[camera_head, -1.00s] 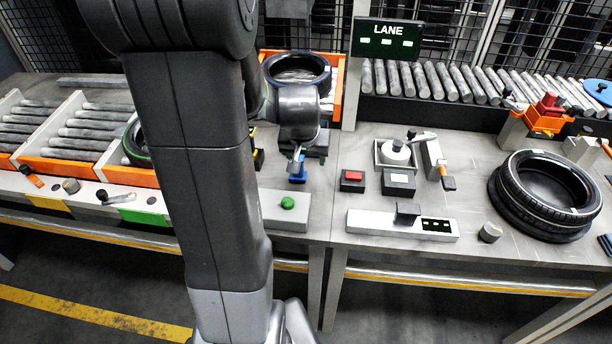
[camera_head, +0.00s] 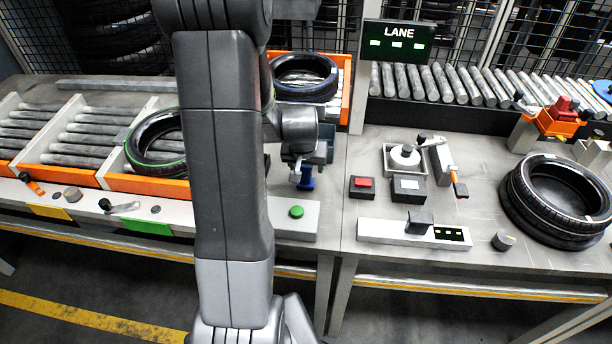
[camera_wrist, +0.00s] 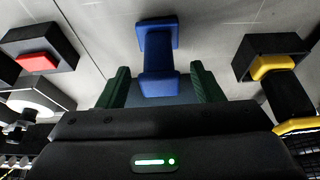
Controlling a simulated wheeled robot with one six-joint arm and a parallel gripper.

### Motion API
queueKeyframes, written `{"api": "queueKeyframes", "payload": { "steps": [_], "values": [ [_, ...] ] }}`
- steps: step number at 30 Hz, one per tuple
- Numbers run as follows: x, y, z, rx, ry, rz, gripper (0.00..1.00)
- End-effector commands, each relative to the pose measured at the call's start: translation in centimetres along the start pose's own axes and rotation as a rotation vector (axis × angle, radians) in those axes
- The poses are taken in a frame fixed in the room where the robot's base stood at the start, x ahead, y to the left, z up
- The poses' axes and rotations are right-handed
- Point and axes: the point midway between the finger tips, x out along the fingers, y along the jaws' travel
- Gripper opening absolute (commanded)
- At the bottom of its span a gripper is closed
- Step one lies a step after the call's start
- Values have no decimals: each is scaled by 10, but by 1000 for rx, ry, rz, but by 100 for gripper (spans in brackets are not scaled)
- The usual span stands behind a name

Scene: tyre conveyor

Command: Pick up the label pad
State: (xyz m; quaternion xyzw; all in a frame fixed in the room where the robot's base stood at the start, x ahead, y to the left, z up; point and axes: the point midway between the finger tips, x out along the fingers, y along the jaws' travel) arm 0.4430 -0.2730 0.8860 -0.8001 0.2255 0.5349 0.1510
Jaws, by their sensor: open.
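A blue block with a narrower grip and a wide end (camera_head: 306,180) stands on the bench left of the red-topped box; I take it to be the label pad. In the wrist view the blue piece (camera_wrist: 158,40) lies ahead of and between my two green fingers. My gripper (camera_wrist: 160,74) is open, with a finger on each side of its near end and a visible gap to each. In the head view my gripper (camera_head: 304,160) is just above and behind the blue piece and hides its upper part.
A red-topped box (camera_wrist: 38,62) is at left and a yellow-handled black block (camera_wrist: 272,68) at right in the wrist view. A green button box (camera_head: 296,212) is in front. A white-topped box (camera_head: 409,186) and a tyre (camera_head: 556,197) stand further right.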

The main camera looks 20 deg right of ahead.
Motion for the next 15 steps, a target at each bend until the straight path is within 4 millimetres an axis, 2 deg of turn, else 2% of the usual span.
{"api": "queueKeyframes", "payload": {
  "steps": [4, 12, 15],
  "values": [
    [0, 0, 0, 0, 0, 0, 60],
    [0, 0, 0, 0, 0, 0, 8],
    [-1, 0, 0, 0, 1, 0, 8]
  ]
}}
